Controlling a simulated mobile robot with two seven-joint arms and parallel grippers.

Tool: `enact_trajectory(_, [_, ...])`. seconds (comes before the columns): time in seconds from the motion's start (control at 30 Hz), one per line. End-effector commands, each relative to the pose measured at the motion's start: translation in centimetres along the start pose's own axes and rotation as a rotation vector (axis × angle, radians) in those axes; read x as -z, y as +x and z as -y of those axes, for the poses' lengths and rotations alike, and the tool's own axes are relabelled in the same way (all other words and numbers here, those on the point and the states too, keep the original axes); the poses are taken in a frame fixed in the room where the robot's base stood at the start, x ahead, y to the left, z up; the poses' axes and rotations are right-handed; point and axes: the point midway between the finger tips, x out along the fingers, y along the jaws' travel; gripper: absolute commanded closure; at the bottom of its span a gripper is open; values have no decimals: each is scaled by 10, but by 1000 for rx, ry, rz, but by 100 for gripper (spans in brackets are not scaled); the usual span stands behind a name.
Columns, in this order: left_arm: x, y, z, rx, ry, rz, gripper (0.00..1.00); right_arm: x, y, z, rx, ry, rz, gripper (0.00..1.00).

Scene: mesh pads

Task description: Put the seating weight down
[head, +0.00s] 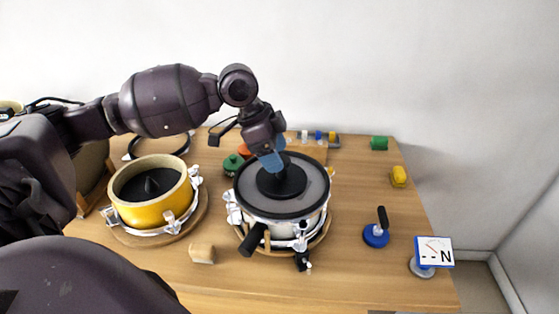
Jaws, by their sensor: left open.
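My left gripper (270,158) reaches in from the left, its blue fingertips pointing down. It is open, with its tips at the middle of a round black weight (292,188), which looks like the seating weight. The weight rests on the dark grey round top of a silver clamped ring (316,213). The fingers partly hide the weight's upper part, and I cannot tell whether they touch it. My right gripper is not in view.
A yellow ring (150,216) with a black knobbed disc inside stands clamped at the left. A blue-based black-handled tool (376,236), a gauge marked N (434,251) and a wooden block (202,253) stand on the table. The right front of the table (365,280) is clear.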

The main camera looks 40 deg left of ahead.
Motion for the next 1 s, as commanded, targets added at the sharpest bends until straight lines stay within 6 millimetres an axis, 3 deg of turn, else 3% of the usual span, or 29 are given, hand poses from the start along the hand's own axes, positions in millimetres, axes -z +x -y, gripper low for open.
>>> enact_trajectory(0.03, [1,-15,0,6,1,-1,33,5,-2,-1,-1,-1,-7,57])
enact_trajectory(0.2, [1,-48,0,5,1,0,33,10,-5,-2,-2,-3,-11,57])
enact_trajectory(0.4, [0,-74,0,2,0,0,33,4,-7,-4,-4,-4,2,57])
enact_trajectory(0.6, [0,-84,0,0,0,0,33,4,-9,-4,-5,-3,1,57])
enact_trajectory(1.0, [0,-84,0,-1,0,0,33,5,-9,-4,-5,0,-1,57])
